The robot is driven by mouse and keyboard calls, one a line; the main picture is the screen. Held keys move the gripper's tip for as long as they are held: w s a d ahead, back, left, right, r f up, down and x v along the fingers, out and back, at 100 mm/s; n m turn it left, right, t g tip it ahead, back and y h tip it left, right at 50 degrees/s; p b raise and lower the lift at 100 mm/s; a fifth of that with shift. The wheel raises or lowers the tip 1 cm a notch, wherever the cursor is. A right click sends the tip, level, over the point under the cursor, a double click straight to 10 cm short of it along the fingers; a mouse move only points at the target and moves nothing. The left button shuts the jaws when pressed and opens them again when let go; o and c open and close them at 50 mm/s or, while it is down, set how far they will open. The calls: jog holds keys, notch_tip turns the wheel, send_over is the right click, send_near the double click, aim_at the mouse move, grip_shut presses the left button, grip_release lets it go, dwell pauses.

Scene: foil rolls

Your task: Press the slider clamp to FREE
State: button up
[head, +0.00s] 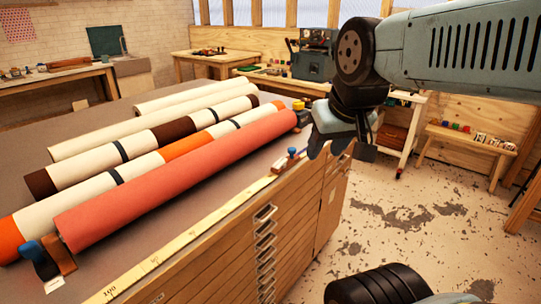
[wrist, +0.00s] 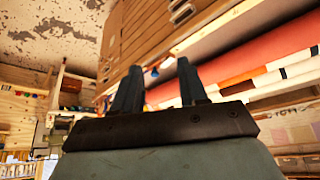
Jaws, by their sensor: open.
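A small slider with a blue knob and a reddish part (head: 290,155), which looks like the slider clamp, sits on the yellow measuring strip (head: 190,235) along the table's right edge, near its far end. No FREE marking is readable. My gripper (head: 338,148) hangs to the right of the slider, beyond the table edge and apart from it. In the wrist view my gripper (wrist: 158,66) is open, its two dark fingers spread with nothing held. A small blue and red spot, probably the slider (wrist: 152,72), shows beyond the gap between the fingers.
A red roll (head: 180,185) lies beside the strip, with several cream, orange and brown rolls behind it. Blue and brown holders (head: 48,258) stand at the near roll ends. Wooden drawers with metal handles (head: 265,235) are under the table edge. Open floor (head: 410,220) lies to the right.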

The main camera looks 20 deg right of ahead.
jog(key=shift+o, duration=1)
jog(key=shift+w+r, duration=0.1)
jog(key=shift+w, duration=0.1)
jog(key=m+g, duration=0.6)
jog(key=m, duration=0.5)
send_over(278, 163)
notch_tip(278, 163, down, 6)
notch_tip(278, 163, down, 13)
jog(key=shift+s+f, duration=0.1)
jog(key=shift+s, duration=0.05)
